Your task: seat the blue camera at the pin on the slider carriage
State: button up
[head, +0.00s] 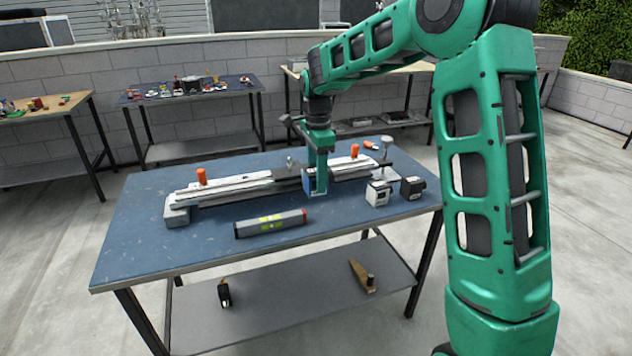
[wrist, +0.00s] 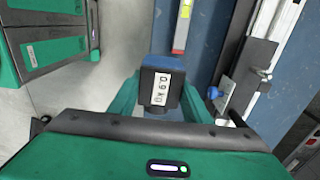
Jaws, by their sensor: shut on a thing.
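The blue camera (wrist: 163,65) is held between the teal fingers of my gripper (wrist: 160,103) in the wrist view; its dark face bears a white label that seems to read 0.9 KG. In the head view the blue camera (head: 308,184) hangs at my gripper (head: 318,190), at the front side of the slider. The dark slider carriage (head: 288,173) sits mid-rail, just left of my gripper, with a small upright part that may be the pin (head: 290,161). In the wrist view the carriage (wrist: 253,70) lies right of the camera, apart from it.
A white camera (head: 378,193) and a black camera (head: 412,187) stand at the table's right. A spirit level (head: 270,223) lies in front of the rail. Orange knobs (head: 201,176) rise near both rail ends. The blue table's (head: 130,235) front left is clear.

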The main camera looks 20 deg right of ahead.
jog(key=shift+r, duration=2.75)
jog(key=shift+w, duration=0.1)
